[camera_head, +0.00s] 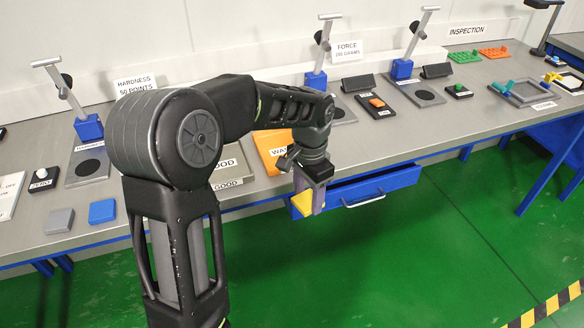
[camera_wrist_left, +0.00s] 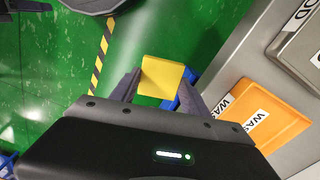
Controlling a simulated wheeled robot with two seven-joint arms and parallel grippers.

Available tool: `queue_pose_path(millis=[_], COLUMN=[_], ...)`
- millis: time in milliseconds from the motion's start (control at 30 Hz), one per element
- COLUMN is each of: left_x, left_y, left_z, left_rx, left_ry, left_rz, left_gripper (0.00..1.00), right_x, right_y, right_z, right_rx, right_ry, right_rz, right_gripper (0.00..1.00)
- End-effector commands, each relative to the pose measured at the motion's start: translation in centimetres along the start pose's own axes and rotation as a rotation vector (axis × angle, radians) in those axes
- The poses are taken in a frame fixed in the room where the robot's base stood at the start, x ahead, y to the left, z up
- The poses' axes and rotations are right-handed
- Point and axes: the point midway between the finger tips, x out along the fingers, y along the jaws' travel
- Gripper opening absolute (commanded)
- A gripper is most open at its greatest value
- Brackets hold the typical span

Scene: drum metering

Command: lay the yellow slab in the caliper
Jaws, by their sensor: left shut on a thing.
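The yellow slab (camera_head: 301,204) is held in my left gripper (camera_head: 309,196), in front of the bench's front edge and by the left end of the blue drawer. In the left wrist view the slab (camera_wrist_left: 162,77) sits between the two fingertips of my left gripper (camera_wrist_left: 158,88), which is shut on it. No caliper is clearly identifiable. A grey frame with teal and yellow parts (camera_head: 524,96) lies at the right of the bench, well away from the slab, but I cannot tell whether it is the caliper. My right gripper is not in view.
A blue drawer (camera_head: 385,183) sticks out below the bench. An orange WASTE tray (camera_head: 268,146) and a grey GOOD tray (camera_head: 240,172) lie near the bench edge. Grey and blue slabs (camera_head: 102,211) lie at left. Lever stands (camera_head: 317,78) rise at the back. Green floor in front is clear.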

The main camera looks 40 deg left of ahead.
Motion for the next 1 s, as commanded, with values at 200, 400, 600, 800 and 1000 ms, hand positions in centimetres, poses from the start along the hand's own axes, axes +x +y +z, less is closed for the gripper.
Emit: queue_pose_path(millis=[200,400,600,800,1000], left_x=[9.2,15.5,17.0,16.9,16.9], left_y=[5.6,9.3,10.2,10.2,10.2], left_z=[-2.5,-4.5,-5.2,-5.1,-5.1], left_rx=[-0.172,-0.318,-0.361,-0.36,-0.359], left_ry=[-0.012,-0.006,0.001,0.001,0.0], left_rz=[0.002,-0.001,0.0,0.0,0.0], left_gripper=[0.07,0.07,0.07,0.07,0.07], right_x=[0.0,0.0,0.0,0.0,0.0], right_y=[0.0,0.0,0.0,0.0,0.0], right_z=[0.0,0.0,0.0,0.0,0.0], right_rx=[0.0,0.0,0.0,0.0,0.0], right_ry=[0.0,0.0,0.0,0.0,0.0], right_rz=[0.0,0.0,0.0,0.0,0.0], right_gripper=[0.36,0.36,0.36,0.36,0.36])
